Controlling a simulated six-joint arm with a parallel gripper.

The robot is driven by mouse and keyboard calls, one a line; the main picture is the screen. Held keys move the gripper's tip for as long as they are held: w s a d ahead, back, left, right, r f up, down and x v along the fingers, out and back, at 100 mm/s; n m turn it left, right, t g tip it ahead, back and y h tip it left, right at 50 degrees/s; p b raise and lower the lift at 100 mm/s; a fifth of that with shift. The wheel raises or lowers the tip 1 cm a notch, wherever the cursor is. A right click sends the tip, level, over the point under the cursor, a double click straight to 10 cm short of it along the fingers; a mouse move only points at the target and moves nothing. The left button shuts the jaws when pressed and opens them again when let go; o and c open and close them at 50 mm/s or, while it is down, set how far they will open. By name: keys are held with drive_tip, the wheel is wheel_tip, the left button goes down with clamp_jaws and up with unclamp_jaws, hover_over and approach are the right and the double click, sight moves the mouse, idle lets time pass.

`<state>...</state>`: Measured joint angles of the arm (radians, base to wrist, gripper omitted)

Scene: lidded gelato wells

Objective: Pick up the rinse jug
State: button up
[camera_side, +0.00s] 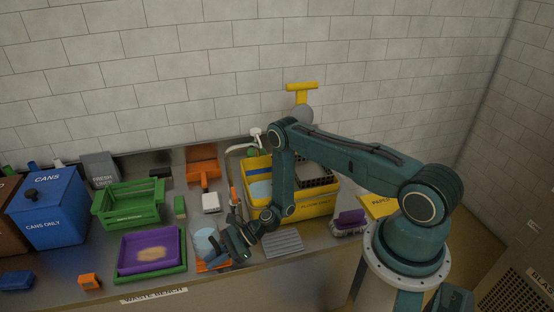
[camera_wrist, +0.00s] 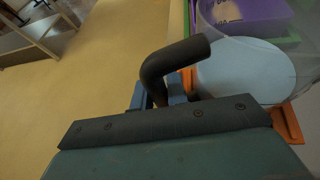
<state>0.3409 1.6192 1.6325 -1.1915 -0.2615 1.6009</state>
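The rinse jug (camera_side: 206,243) is a pale, see-through cylinder standing upright at the front of the bench in the side view. In the wrist view the clear jug (camera_wrist: 262,75) fills the upper right, with its dark bent handle (camera_wrist: 172,68) toward the middle. My gripper (camera_side: 232,250) is low beside the jug, on its right in the side view. In the wrist view the two blue fingers of my gripper (camera_wrist: 160,95) stand on either side of the handle's lower part, with no clear gap showing. The jug's base is partly hidden by my gripper in the side view.
An orange piece (camera_side: 203,266) shows by the jug's base. A purple tray (camera_side: 152,250) in a green tray is left of it. A yellow bin (camera_side: 302,210) stands behind my arm, and a grey ribbed mat (camera_side: 284,242) lies to the right. The bench's front edge is close.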

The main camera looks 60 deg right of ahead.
clamp_jaws()
drive_tip(key=shift+r, duration=0.1)
wheel_tip(320, 180, up, 20)
idle(0.9)
idle(0.7)
drive_tip(key=s+d+r+m+t+h, duration=0.1)
drive_tip(key=d+r+m+t+h, duration=0.3)
drive_tip(key=d+r, duration=0.3)
drive_tip(key=shift+s+d+m+t+h, duration=0.4)
drive_tip(key=shift+d+m, duration=0.4)
drive_tip(key=shift+d, duration=0.05)
